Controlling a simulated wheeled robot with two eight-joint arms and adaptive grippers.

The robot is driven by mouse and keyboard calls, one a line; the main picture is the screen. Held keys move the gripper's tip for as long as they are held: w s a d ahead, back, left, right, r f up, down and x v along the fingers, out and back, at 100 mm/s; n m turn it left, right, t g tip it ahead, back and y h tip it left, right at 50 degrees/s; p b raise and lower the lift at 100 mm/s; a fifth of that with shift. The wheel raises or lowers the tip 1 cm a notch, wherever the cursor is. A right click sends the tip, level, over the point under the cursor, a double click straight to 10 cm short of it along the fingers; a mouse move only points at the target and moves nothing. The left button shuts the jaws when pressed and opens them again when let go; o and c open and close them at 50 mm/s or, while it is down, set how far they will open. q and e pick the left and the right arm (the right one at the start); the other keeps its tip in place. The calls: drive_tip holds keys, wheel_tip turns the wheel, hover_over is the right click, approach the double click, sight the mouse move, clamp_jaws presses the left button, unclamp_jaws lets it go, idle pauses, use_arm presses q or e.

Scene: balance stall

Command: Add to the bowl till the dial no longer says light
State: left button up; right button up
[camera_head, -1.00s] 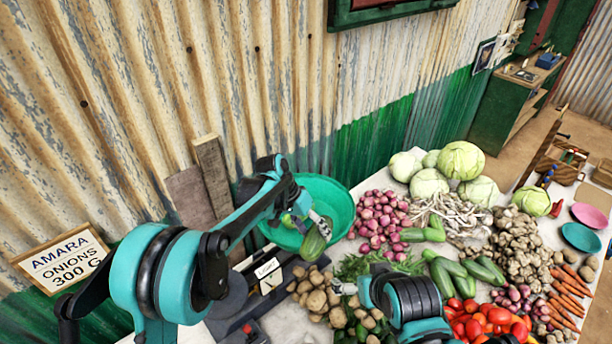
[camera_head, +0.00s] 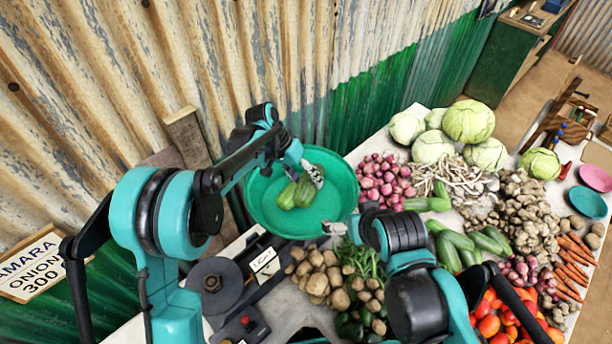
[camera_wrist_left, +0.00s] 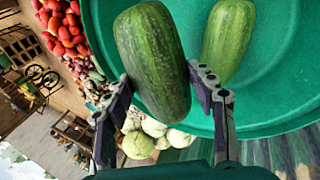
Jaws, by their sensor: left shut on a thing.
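The green bowl (camera_head: 335,208) sits on the scale at the table's left end, against the wall. Its small sign-like dial (camera_head: 263,262) reads LIGHT. My left gripper (camera_head: 304,172) is over the bowl, shut on a green cucumber (camera_head: 306,190). In the left wrist view the held cucumber (camera_wrist_left: 153,60) is between the two fingers (camera_wrist_left: 165,92). A second cucumber (camera_head: 286,197) lies in the bowl beside it, also in the wrist view (camera_wrist_left: 228,40). Whether the held one touches the bowl's floor is unclear. My right gripper (camera_head: 335,228) is small near the bowl's front rim; its jaw state is unclear.
Potatoes (camera_head: 318,272) lie close in front of the bowl. Red onions (camera_head: 385,182), more cucumbers (camera_head: 490,240), cabbages (camera_head: 433,147), ginger (camera_head: 525,225) and tomatoes (camera_head: 490,315) crowd the table. A sign (camera_head: 30,262) at left reads AMARA ONIONS 300 G.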

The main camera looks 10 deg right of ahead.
use_arm(q)
wheel_tip(320, 180, down, 2)
drive_tip(key=shift+s+b, duration=0.1)
drive_tip(key=shift+b, duration=0.35)
drive_tip(key=shift+f+b, duration=2.6)
drive_tip(key=shift+f, duration=0.95)
drive_tip(key=o, duration=1.4)
drive_tip(key=shift+o, duration=0.2)
drive_tip(key=shift+r, duration=0.1)
drive_tip(key=shift+r+p, duration=2.8)
drive_tip(key=shift+r, duration=2.15)
